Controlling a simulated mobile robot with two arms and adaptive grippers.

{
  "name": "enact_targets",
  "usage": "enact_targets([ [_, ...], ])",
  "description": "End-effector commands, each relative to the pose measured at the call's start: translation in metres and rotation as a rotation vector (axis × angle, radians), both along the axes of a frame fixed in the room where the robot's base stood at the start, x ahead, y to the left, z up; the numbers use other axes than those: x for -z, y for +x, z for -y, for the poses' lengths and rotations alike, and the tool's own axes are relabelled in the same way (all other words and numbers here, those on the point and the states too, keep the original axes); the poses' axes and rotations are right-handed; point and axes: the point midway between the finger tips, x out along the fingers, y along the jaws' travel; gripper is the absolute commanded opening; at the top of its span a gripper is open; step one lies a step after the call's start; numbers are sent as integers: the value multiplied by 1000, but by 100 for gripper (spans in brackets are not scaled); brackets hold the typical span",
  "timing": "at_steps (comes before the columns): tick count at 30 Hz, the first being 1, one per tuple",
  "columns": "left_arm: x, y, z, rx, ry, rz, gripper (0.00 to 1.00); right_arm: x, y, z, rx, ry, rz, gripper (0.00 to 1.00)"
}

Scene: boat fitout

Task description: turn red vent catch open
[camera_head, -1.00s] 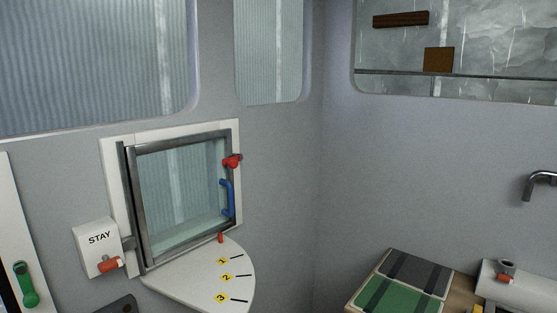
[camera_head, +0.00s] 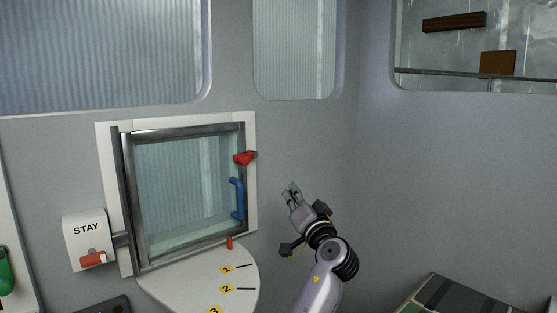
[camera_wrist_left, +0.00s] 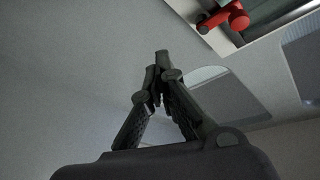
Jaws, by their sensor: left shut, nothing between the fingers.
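The red vent catch (camera_head: 244,158) sits on the upper right side of the dark-framed vent window (camera_head: 185,190). It also shows at the top right of the left wrist view (camera_wrist_left: 228,18). The window looks shut in its white surround, with a blue handle (camera_head: 237,199) below the catch. My left gripper (camera_head: 291,190) is to the right of the window and lower than the catch, apart from it. Its fingers (camera_wrist_left: 162,68) are closed together and empty. My right gripper is not in view.
A white STAY box (camera_head: 86,238) with an orange-red knob is left of the window. A white numbered quadrant plate (camera_head: 190,285) juts out below it, with a small red peg (camera_head: 229,242). Bare wall (camera_head: 300,140) lies right of the catch. A dark-and-green stack (camera_head: 450,297) is at lower right.

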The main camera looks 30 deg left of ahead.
Motion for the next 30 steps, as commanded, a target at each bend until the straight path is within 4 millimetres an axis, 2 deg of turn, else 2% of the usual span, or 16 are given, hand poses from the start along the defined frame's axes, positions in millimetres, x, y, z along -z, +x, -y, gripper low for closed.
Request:
enact_targets([
  [1, -28, -13, -4, -34, 0, 68, 0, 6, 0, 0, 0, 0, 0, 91],
  [3, -58, -29, -8, -75, 0, 136, 0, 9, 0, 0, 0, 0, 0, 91],
  [7, -91, -51, -13, -123, -1, 215, 0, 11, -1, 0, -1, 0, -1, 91],
  [11, -101, -58, -14, -139, -2, 239, 0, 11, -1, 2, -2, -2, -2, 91],
  [22, -104, -56, -17, -139, 0, 238, 0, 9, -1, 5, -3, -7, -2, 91],
  [26, -112, -48, -30, -140, 0, 237, 0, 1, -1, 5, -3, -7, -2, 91],
  [30, -123, -35, -52, -141, 1, 236, 0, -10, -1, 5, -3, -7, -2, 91],
])
